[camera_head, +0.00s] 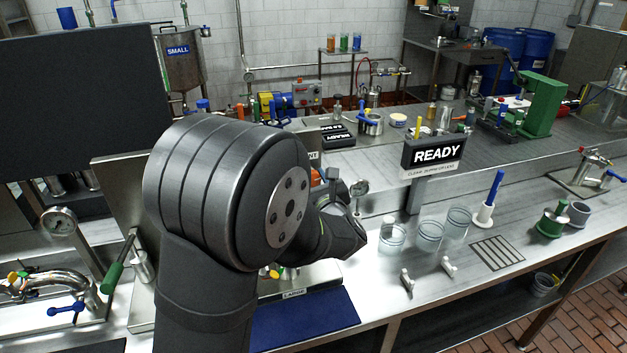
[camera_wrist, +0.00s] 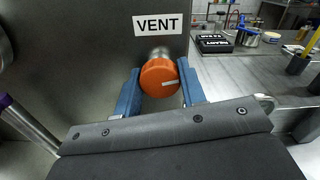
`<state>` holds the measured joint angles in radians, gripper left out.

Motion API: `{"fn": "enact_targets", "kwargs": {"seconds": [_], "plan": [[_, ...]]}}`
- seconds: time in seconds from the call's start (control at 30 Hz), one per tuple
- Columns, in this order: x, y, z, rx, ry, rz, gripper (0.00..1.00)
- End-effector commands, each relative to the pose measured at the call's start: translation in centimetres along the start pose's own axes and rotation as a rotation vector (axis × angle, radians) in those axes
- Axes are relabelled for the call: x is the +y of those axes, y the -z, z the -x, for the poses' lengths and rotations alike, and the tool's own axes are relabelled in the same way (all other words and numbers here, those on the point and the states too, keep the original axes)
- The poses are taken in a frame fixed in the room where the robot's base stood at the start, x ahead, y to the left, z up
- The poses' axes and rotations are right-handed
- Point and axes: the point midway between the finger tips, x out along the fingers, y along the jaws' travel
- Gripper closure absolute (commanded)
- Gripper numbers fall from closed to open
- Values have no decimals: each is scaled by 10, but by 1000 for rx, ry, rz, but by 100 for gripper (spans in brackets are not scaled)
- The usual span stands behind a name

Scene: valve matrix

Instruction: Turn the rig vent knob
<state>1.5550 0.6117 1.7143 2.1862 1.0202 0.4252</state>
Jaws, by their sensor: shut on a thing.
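The vent knob (camera_wrist: 159,77) is a round orange knob with a white pointer mark, on a short metal stem below the VENT label (camera_wrist: 159,24) on a grey panel (camera_wrist: 85,50). The mark points to the right, close to level. My gripper (camera_wrist: 160,88) has its two blue fingers on either side of the knob, shut on it. In the head view my arm hides most of the panel; only a bit of orange (camera_head: 316,177) shows beside the wrist, and the fingers are largely hidden.
A READY sign (camera_head: 436,152), clear beakers (camera_head: 430,236) and a blue-handled brush (camera_head: 489,198) are farther right on the bench. A blue mat (camera_head: 305,318) lies in front. A green-handled lever (camera_head: 114,277) is at left.

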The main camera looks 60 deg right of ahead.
Motion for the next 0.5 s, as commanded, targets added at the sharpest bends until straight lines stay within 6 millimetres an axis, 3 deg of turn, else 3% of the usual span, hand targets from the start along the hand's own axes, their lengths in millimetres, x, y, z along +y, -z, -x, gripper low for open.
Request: {"fn": "enact_targets", "kwargs": {"seconds": [0.5], "plan": [[0, 0, 0, -1, 0, 486, 86]]}}
